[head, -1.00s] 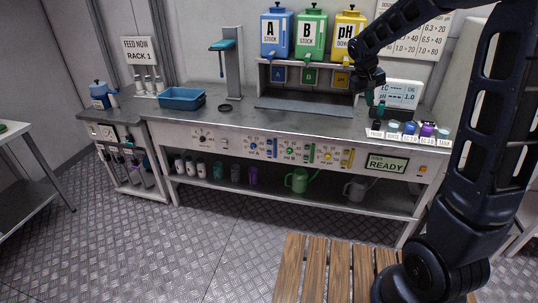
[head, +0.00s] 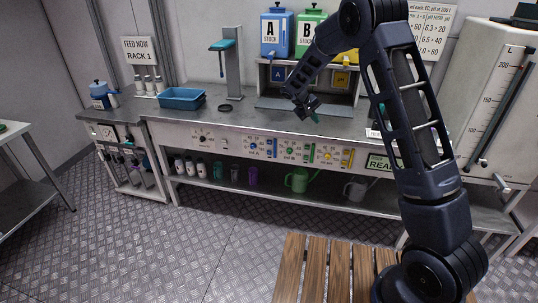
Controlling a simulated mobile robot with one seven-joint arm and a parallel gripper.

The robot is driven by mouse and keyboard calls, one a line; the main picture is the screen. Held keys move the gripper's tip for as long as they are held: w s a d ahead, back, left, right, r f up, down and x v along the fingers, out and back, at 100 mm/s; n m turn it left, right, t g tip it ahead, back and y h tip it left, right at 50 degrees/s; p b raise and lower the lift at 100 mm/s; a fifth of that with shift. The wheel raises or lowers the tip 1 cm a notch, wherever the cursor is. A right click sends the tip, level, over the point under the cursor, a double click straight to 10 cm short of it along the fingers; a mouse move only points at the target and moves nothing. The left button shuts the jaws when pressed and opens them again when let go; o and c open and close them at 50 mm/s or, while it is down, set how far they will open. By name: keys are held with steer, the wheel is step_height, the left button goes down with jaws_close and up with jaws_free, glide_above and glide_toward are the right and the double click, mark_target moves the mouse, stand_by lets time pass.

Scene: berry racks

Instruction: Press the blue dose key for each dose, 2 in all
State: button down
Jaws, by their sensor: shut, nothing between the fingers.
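The front panel of the bench carries a blue control group, with a small round blue part (head: 253,146) and an upright blue bar (head: 272,149). Which of these is the dose key is too small to tell. My gripper (head: 315,117) is shut and empty, with teal fingertips. In the picture it is above and to the right of the blue group, over the front of the worktop, apart from the panel. The blue A stock container (head: 276,35) stands on the shelf at the back.
A blue tray (head: 181,98) and a tap stand (head: 233,65) are on the worktop's left. My arm partly hides the READY display (head: 377,162). A white tank (head: 487,100) stands at right.

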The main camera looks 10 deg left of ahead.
mark_target(269, 152)
steer(key=s+a+f+n+t, duration=0.1)
steer(key=a+f+n+t, duration=0.1)
steer(key=a+f, duration=1)
steer(key=s+a+f+n+t, duration=0.2)
steer(key=a+f+n+t, duration=0.1)
steer(key=a+f, duration=0.9)
step_height(269, 152, down, 6)
steer(key=shift+a+r+n, duration=0.2)
steer(key=shift+a+n, duration=0.15)
steer(key=shift+n, duration=0.05)
steer(key=shift+s, duration=0.1)
steer(key=shift+w, duration=4.45)
steer(key=shift+w, duration=0.15)
steer(key=shift+w, duration=0.25)
